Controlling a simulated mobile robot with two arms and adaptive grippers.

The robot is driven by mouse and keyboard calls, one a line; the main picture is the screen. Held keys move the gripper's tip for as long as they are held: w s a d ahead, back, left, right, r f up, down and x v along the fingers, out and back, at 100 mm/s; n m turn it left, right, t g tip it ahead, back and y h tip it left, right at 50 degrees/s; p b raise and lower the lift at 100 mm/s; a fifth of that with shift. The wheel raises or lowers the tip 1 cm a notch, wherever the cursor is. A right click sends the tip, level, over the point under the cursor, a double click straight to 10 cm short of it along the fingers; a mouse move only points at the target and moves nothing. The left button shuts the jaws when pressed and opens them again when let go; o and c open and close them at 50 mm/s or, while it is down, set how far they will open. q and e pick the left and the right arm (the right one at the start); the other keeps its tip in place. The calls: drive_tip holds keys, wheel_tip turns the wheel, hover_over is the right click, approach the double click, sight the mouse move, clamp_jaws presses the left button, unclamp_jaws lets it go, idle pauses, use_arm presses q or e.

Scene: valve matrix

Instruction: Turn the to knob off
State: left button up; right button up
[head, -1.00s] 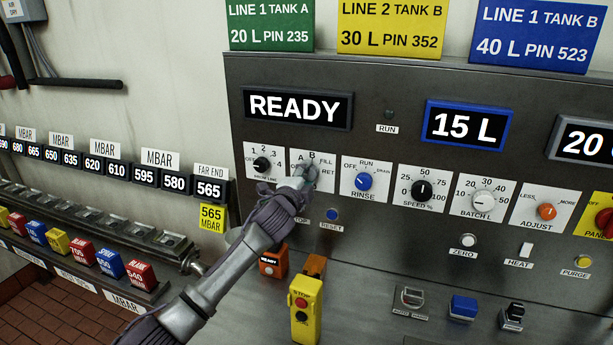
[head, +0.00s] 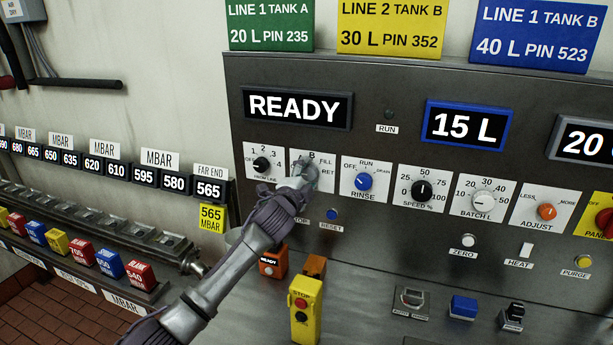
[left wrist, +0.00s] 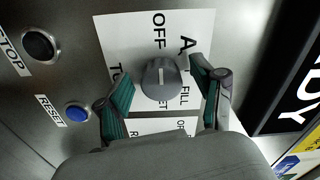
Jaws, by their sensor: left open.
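The TO knob is a round grey dial on a white plate, seen in the left wrist view (left wrist: 160,80). The plate (left wrist: 193,25) reads OFF, A, FILL and part of TO, turned sideways there. A short white line on the knob runs up and down, in line with OFF. My left gripper (left wrist: 163,88) is open, with one teal-padded finger on each side of the knob, and gaps show between pads and knob. In the head view my left gripper (head: 304,178) covers the knob and the plate's left part. My right gripper is not in view.
The FROM LINE knob (head: 262,164) is close on the left, and the blue RINSE knob (head: 363,182) on the right. The blue RESET button (left wrist: 77,114) and dark STOP button (left wrist: 38,44) are below the plate. A READY display (head: 296,108) is above.

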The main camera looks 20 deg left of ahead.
use_arm(q)
drive_tip(key=s, duration=1.2)
drive_tip(key=shift+a, duration=0.2)
